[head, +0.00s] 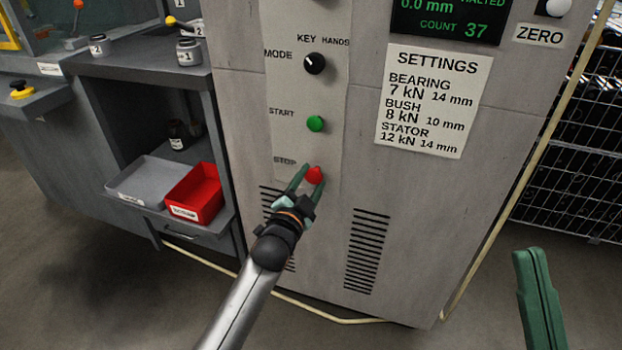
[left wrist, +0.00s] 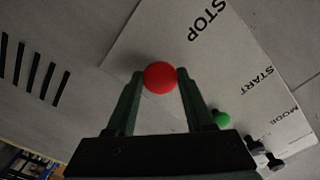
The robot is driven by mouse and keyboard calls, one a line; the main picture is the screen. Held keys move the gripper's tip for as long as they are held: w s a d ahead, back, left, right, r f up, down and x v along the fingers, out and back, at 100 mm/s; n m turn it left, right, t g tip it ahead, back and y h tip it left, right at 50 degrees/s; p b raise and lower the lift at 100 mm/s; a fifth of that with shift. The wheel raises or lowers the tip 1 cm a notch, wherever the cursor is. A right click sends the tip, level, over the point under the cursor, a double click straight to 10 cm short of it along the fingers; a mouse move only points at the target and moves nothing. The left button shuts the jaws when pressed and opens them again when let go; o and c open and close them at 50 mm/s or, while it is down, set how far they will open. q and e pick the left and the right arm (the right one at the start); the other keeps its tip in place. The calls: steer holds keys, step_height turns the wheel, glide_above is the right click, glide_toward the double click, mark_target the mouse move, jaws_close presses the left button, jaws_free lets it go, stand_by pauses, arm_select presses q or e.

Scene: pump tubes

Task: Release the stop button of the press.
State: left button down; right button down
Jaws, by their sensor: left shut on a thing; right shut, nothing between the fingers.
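The red stop button (head: 314,175) sits low on the press's control strip, beside the STOP label. My left gripper (head: 309,176) reaches it from below, with its green fingers on either side of the button and shut on it. In the left wrist view the red button (left wrist: 160,77) is between the two fingertips (left wrist: 160,76). The press (head: 235,70) is a grey cabinet. My right gripper (head: 536,290) is at the lower right of the head view, away from the press, shut and empty.
Above the stop button are the green start button (head: 315,124) and the black mode knob (head: 314,64). A settings sheet (head: 433,100) is on the panel. On the left, a bench holds a grey tray (head: 127,185) and a red bin (head: 211,205). A wire mesh fence (head: 570,150) stands at the right.

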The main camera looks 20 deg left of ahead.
arm_select(q)
steer(key=shift+s+r+p, duration=0.15)
steer(key=shift+s+p, duration=0.45)
steer(key=shift+s, duration=0.05)
steer(key=shift+f, duration=0.2)
arm_select(e)
steer(key=shift+d+r, duration=0.2)
steer(key=shift+r, duration=0.7)
arm_select(q)
steer(key=shift+c, duration=1.3)
jaws_free()
steer(key=shift+s, duration=0.1)
arm_select(e)
steer(key=shift+f, duration=0.1)
arm_select(q)
steer(key=s+p, duration=0.3)
steer(key=s, duration=0.9)
steer(key=shift+s+a, duration=0.25)
arm_select(e)
step_height(320, 180, up, 4)
steer(key=shift+s+f+n, duration=0.1)
steer(key=shift+f+n, duration=0.15)
steer(key=shift+n, duration=0.25)
arm_select(q)
steer(key=shift+r, duration=0.1)
arm_select(e)
steer(key=shift+d, duration=0.1)
